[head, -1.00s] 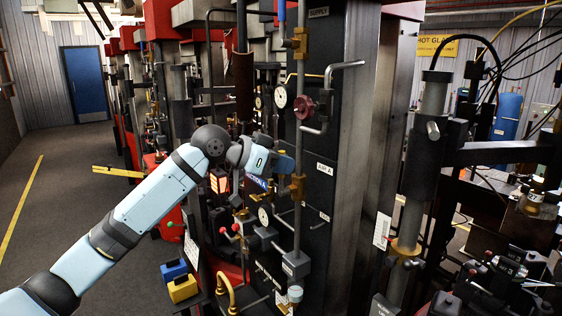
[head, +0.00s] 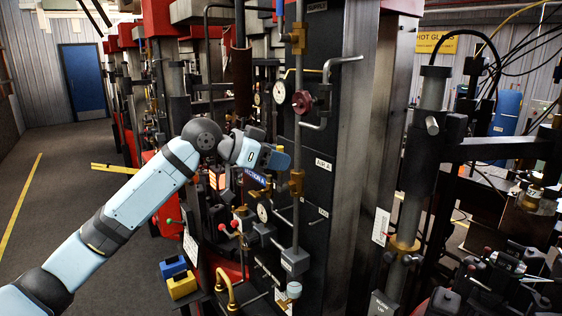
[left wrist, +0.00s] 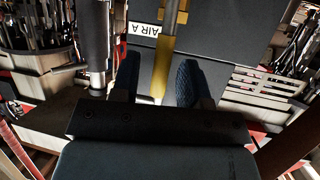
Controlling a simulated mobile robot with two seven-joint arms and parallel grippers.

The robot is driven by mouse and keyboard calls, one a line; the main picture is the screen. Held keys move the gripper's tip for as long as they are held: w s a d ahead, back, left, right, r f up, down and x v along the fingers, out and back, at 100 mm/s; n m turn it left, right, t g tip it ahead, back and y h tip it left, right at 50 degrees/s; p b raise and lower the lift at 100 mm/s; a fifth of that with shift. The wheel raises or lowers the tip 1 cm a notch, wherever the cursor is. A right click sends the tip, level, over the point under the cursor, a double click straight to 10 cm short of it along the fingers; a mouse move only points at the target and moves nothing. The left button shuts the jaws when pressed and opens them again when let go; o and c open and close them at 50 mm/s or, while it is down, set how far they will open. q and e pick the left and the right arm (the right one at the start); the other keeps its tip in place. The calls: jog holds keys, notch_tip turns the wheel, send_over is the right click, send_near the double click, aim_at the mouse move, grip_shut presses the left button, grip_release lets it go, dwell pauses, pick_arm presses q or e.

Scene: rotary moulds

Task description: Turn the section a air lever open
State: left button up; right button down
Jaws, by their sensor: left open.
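The white AIR A label (head: 323,164) is on the dark column, right of a brass valve (head: 296,183) on a vertical pipe. The label also shows at the top of the left wrist view (left wrist: 143,29). My left gripper (head: 284,160) is just left of this valve, in front of the column. In the left wrist view its two dark fingers (left wrist: 158,84) are apart, with a yellow-brass bar (left wrist: 163,62) between them. I cannot tell whether they touch it. The lever's angle is unclear in the head view. My right gripper is not in view.
A blue SECTION A sign (head: 256,177) is just below my left gripper. A dark red handwheel (head: 302,102) and a bent grey pipe (head: 343,62) stick out above. Gauges and red-knobbed levers (head: 228,228) crowd below. The floor (head: 75,170) at the left is clear.

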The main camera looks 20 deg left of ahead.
pick_arm(q)
jog(key=b+v, duration=0.2)
jog(key=v, duration=1)
jog(key=shift+s, duration=0.2)
jog(key=s+d+f+n+t+y, duration=0.1)
jog(key=d+f+n, duration=0.15)
jog(key=f, duration=1.55)
jog(key=s+d+f+n+t+y, duration=0.1)
jog(key=d+f+n, duration=0.15)
jog(key=f, duration=1.45)
jog(key=s+d+f+n+y, duration=0.1)
jog(key=s+f+y, duration=0.1)
jog(key=s+f, duration=0.9)
jog(key=s+d+f+n+y+p, duration=0.1)
jog(key=s+d+f+y, duration=0.1)
jog(key=s+f, duration=1)
jog(key=s+y, duration=0.1)
jog(key=s, duration=0.3)
jog(key=shift+f, duration=0.3)
